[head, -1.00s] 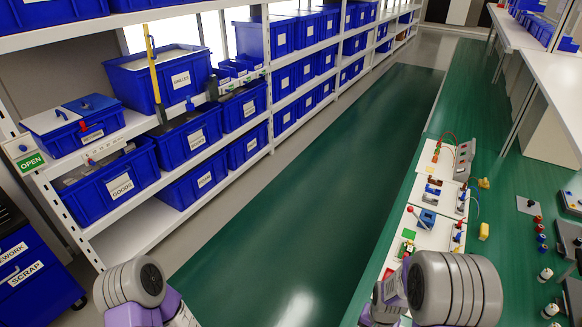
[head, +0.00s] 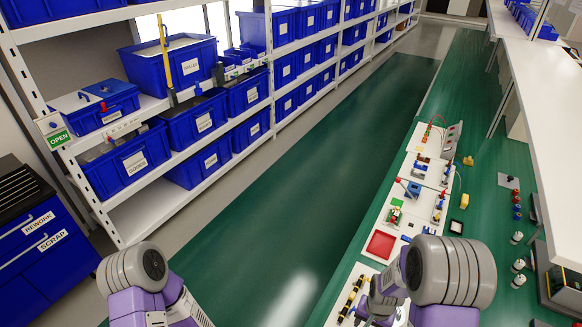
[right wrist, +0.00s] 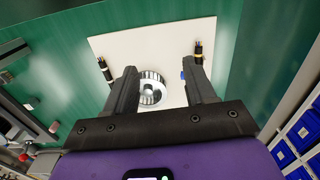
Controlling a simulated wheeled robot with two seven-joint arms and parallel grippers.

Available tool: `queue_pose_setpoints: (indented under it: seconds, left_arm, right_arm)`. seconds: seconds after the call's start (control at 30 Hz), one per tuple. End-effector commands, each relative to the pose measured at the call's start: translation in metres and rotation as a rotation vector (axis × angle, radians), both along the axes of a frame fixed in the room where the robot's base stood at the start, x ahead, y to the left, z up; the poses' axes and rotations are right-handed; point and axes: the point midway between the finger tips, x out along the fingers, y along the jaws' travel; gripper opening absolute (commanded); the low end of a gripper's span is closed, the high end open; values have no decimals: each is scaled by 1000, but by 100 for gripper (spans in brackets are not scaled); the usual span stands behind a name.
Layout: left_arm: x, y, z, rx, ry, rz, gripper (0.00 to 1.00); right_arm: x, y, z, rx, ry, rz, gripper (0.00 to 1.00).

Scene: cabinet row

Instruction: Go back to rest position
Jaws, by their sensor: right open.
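My right gripper (right wrist: 168,92) is open in the right wrist view, with its two dark fingers apart. Between and beyond the fingers lies a white board (right wrist: 180,45) with a round silver ribbed part (right wrist: 152,88) on it. Nothing shows held between the fingers. In the head view my right arm covers part of the green bench, and the right gripper (head: 372,305) shows low over the bench, partly hidden. My left arm's rounded grey and purple links show at the bottom left of the head view; its gripper is out of the frame.
A white shelf rack with blue bins (head: 127,164) runs along the left. A blue drawer cabinet (head: 45,240) stands at the far left. The green bench holds white boards, a red tray (head: 380,244) and small parts. The aisle floor (head: 300,200) between is clear.

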Motion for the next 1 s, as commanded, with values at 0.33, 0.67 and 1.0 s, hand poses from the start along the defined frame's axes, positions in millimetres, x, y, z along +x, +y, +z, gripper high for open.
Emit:
queue_pose_setpoints:
  seconds: [0.33, 0.67, 1.0]
  left_arm:
    - [2, 0, 0, 1, -4, 0, 46]
    - [1, 0, 0, 1, -3, 1, 46]
    - [2, 0, -58, 0, -2, 1, 46]
  right_arm:
    - [-45, 43, -66, 115, 0, 153, 55]
    - [-94, 111, -99, 303, -71, 262, 55]
    - [-97, 122, -156, 331, -100, 277, 55]
